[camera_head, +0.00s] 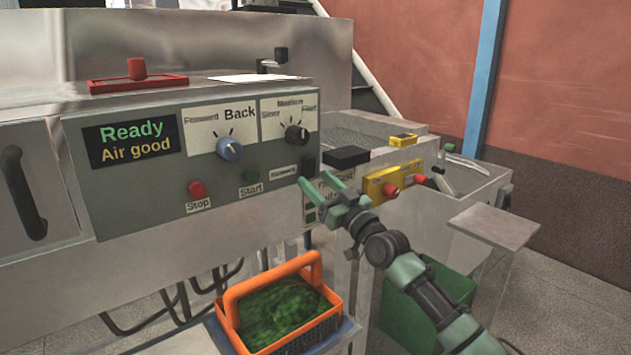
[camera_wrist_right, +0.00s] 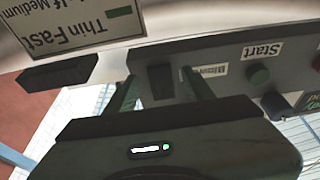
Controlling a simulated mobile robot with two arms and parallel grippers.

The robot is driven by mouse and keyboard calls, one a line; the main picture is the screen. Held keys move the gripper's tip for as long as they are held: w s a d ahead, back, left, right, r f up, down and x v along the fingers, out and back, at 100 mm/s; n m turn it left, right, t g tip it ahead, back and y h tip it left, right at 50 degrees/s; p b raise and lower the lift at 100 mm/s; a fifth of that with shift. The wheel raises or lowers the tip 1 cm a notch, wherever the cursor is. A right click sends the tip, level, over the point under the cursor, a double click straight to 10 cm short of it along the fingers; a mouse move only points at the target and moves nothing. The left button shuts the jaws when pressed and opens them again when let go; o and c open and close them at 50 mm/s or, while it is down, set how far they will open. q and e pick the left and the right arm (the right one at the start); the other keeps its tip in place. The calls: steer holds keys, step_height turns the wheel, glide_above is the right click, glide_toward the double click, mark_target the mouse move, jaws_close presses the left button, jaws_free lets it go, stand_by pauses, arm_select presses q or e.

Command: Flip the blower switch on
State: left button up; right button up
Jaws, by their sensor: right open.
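The blower switch (camera_head: 308,161) is a small dark rocker at the right end of the grey control panel (camera_head: 150,205), beside a small white label (camera_head: 284,170). It also shows in the right wrist view (camera_wrist_right: 160,80), where the picture is upside down. My right gripper (camera_head: 318,181) is open, with its green fingers pointing at the panel just below and around the switch. In the right wrist view the two fingers (camera_wrist_right: 163,90) stand on either side of the switch with nothing between them. I cannot tell whether a fingertip touches the panel. My left gripper is not in view.
The green Start button (camera_head: 250,176), red Stop button (camera_head: 196,188) and two knobs (camera_head: 230,148) are on the same panel. A black block (camera_head: 347,156) juts out just right of the gripper. An orange basket (camera_head: 321,325) with green contents sits below. A green bin (camera_head: 400,310) stands behind my right arm.

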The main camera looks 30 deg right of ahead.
steer(key=v, duration=0.6)
steer(key=shift+s+b, duration=0.35)
steer(key=shift+s, duration=0.05)
steer(key=shift+f, duration=0.1)
